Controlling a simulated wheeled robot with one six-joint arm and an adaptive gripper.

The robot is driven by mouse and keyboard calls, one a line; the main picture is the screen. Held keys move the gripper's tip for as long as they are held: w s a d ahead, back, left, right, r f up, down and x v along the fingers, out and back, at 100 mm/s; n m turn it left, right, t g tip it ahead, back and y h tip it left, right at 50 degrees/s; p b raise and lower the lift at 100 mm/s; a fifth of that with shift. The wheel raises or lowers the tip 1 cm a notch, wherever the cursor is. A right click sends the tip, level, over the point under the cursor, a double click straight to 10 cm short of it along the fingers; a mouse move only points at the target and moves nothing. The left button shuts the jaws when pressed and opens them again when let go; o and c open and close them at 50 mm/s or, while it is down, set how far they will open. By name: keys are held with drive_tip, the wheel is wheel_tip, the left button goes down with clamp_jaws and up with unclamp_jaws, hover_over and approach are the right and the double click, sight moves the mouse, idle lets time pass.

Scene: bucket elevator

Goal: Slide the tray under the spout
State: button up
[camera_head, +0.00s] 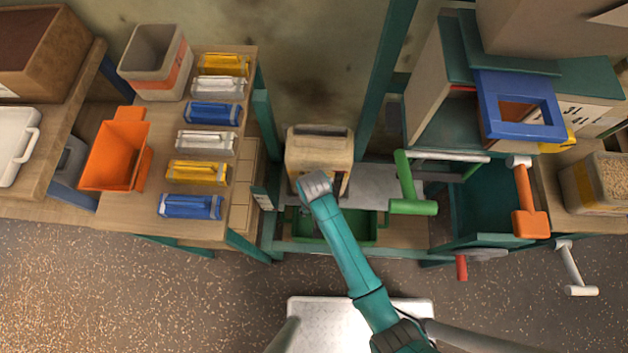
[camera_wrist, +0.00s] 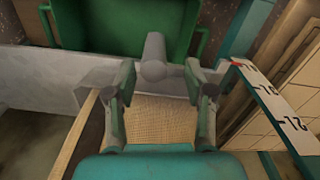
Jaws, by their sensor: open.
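A green tray (camera_head: 335,230) sits low in the frame of the bench, below and in front of a beige box-shaped housing (camera_head: 319,150). The tray's green wall and floor fill the top of the wrist view (camera_wrist: 125,28). A grey, rounded handle-like piece (camera_wrist: 153,58) stands at the tray's near edge. My gripper (camera_wrist: 160,70) is open, with one finger on each side of this piece; I cannot tell whether they touch it. In the head view my wrist hides the fingers and part of the housing. I cannot clearly make out the spout.
An orange bin (camera_head: 112,160) and several yellow, white and blue packs stand on the left table. Green (camera_head: 408,185) and orange (camera_head: 526,198) T-handles stick out at right. A ruled strip (camera_wrist: 272,100) lies right of my fingers.

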drive_tip(key=shift+r, duration=1.45)
drive_tip(key=m, duration=0.1)
drive_tip(key=r+m, duration=0.2)
drive_tip(key=m, duration=0.1)
drive_tip(key=shift+s+d+r, duration=0.1)
drive_tip(key=shift+s+d, duration=0.1)
drive_tip(key=shift+d, duration=0.1)
wheel_tip(320, 180, down, 11)
drive_tip(key=shift+r, duration=0.15)
clamp_jaws()
